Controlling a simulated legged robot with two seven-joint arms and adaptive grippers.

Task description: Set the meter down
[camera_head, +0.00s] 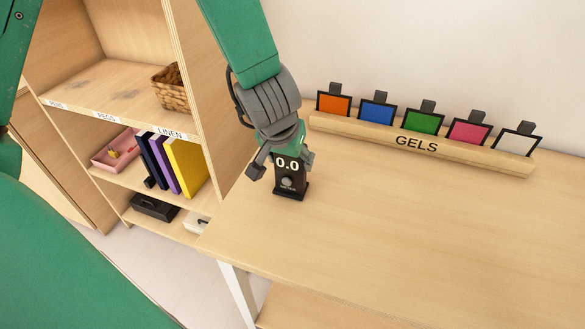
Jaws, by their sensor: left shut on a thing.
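The meter (289,187) is a small black device with a lit display reading 0.0 and a round grey knob below it. It is upright at the left part of the wooden table (400,230), and its base appears to be at the tabletop; I cannot tell for sure whether it touches. My left gripper (278,163) comes down from above and is shut on the meter's upper part. The gripper hides the meter's top. My right gripper is not in view.
A rack labelled GELS (417,144) with several coloured framed gels stands along the table's back. Left of the table is a shelf unit (187,75) with a wicker basket (171,88), fabric-coloured upright folders (187,168) and a pink tray (115,150). The table's middle and right are clear.

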